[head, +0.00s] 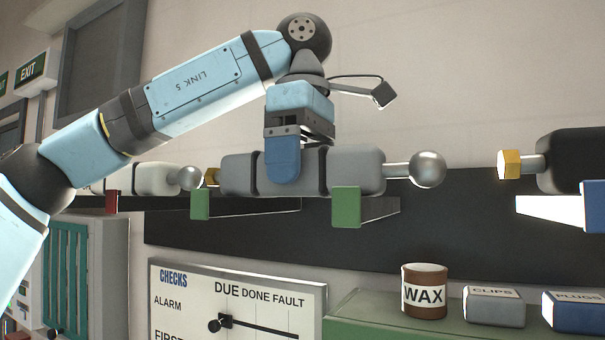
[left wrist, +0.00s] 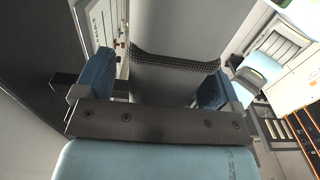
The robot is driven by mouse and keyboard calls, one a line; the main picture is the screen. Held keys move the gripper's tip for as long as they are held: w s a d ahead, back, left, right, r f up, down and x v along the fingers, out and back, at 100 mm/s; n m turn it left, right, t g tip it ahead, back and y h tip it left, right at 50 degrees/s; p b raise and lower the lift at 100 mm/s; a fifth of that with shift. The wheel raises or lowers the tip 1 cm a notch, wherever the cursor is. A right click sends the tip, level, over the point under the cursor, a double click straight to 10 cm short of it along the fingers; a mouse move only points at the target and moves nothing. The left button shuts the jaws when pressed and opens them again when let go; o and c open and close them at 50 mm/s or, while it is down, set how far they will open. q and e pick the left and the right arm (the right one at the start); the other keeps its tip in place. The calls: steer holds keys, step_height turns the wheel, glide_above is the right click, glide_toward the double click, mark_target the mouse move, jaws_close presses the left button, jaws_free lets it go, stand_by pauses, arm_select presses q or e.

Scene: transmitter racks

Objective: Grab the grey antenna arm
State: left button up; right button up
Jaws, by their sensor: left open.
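The grey antenna arm (head: 352,170) lies level across two green-tipped brackets in the middle of the head view. It has dark bands, a silver ball at its right end and a gold hex piece at its left end. My left gripper (head: 283,170) is above it, pointing down and open. One blue finger hangs in front of the grey body between the bands; the other is hidden behind it. In the left wrist view, the grey body (left wrist: 175,78) shows between the two blue fingers of the gripper (left wrist: 155,82). I cannot tell whether they touch it. My right gripper is out of view.
A white arm (head: 155,178) sits left by a red-tipped bracket (head: 112,201). A black arm (head: 575,160) sits right, above a blue-tipped bracket (head: 596,207).

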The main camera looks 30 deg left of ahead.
arm_select(q)
steer(key=shift+s+f, duration=0.1)
steer(key=shift+s, duration=0.05)
steer(key=c, duration=1.3)
steer(key=shift+o, duration=0.2)
steer(key=shift+r, duration=4.95)
